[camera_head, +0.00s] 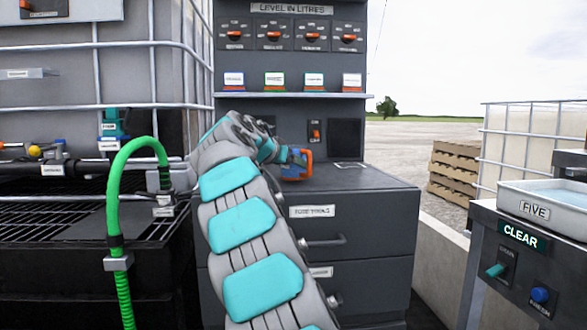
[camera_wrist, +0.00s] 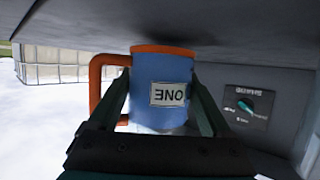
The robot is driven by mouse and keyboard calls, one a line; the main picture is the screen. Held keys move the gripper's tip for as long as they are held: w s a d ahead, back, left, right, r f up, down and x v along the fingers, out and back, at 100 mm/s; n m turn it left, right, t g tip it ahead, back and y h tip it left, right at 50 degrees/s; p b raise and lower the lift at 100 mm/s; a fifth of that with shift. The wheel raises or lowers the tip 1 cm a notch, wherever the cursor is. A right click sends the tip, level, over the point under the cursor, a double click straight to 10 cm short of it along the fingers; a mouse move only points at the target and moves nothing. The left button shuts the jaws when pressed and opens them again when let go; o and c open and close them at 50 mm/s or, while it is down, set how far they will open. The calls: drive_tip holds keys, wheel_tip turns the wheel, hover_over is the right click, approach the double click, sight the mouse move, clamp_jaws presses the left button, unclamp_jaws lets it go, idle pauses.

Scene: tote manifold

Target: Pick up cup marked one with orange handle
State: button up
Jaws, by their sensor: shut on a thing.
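The blue cup (camera_wrist: 160,85) has an orange handle, an orange band and a white label reading "ONE". In the wrist view it appears upside down, with the handle at the left. My gripper (camera_wrist: 160,112) is shut on the cup's body, one finger on each side. In the head view the cup (camera_head: 299,165) shows at the end of my arm, on or just above the dark cabinet top; I cannot tell whether it touches. My arm hides much of the gripper there.
The cabinet (camera_head: 375,205) has drawers below and knobs above a shelf (camera_head: 295,95) of small labelled items. A green hose (camera_head: 115,190) and caged tank (camera_head: 150,60) stand left. A tray marked FIVE (camera_head: 510,197) is at right.

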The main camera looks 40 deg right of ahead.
drive_tip(key=shift+r+p, duration=0.3)
drive_tip(key=shift+r, duration=1)
drive_tip(key=s+a, duration=0.4)
drive_tip(key=a, duration=0.3)
drive_tip(key=s+a+r+b, duration=0.1)
drive_tip(key=s+a, duration=0.3)
drive_tip(key=a, duration=0.3)
drive_tip(key=shift+r, duration=0.2)
drive_tip(key=shift+d, duration=0.1)
